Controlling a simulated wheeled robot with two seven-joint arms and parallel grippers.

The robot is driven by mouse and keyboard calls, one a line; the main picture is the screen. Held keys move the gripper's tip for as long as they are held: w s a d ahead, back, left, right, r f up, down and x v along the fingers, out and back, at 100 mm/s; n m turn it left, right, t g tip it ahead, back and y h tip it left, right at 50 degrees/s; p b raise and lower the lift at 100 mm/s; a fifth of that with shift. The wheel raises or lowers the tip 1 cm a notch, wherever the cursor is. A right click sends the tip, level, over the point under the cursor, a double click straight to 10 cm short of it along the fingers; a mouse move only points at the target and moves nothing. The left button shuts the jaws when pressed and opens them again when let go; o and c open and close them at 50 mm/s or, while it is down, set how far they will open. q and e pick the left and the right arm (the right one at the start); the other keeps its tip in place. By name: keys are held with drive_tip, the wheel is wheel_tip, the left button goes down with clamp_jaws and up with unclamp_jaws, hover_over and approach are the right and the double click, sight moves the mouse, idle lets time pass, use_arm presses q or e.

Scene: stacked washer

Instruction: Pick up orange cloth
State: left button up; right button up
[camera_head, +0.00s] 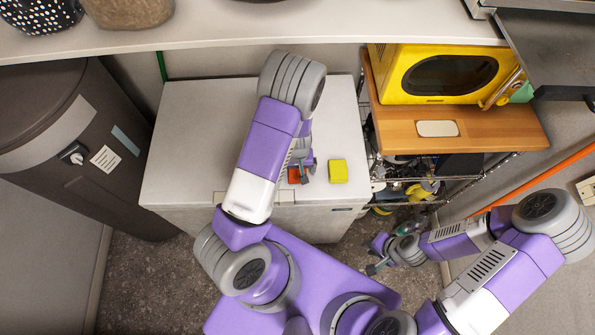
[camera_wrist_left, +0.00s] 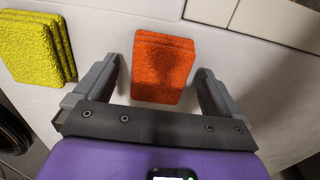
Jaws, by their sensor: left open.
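The orange cloth (camera_head: 294,176) is a folded, thick, rough-looking square on the front part of the white chest top (camera_head: 185,150). In the left wrist view the orange cloth (camera_wrist_left: 160,66) lies between the two spread fingers of my left gripper (camera_wrist_left: 158,78), with a gap on each side. In the head view my left gripper (camera_head: 305,172) is over the cloth and partly hides it. My left gripper is open and holds nothing. My right gripper (camera_head: 376,256) is low at the right of the chest, small in view, with its fingers apart and empty.
A yellow cloth (camera_head: 338,171) lies just right of the orange one; it also shows in the left wrist view (camera_wrist_left: 35,48). A shelf overhangs the back. A wooden board with a yellow microwave (camera_head: 440,75) stands right, a dark bin (camera_head: 75,140) left. The chest's left side is clear.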

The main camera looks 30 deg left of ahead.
sight(297, 170)
use_arm(q)
drive_tip(key=shift+f, duration=0.45)
drive_tip(key=shift+c, duration=0.2)
drive_tip(key=c, duration=1.1)
wheel_tip(297, 170, up, 10)
drive_tip(key=shift+r+p, duration=0.1)
drive_tip(key=shift+p, duration=0.85)
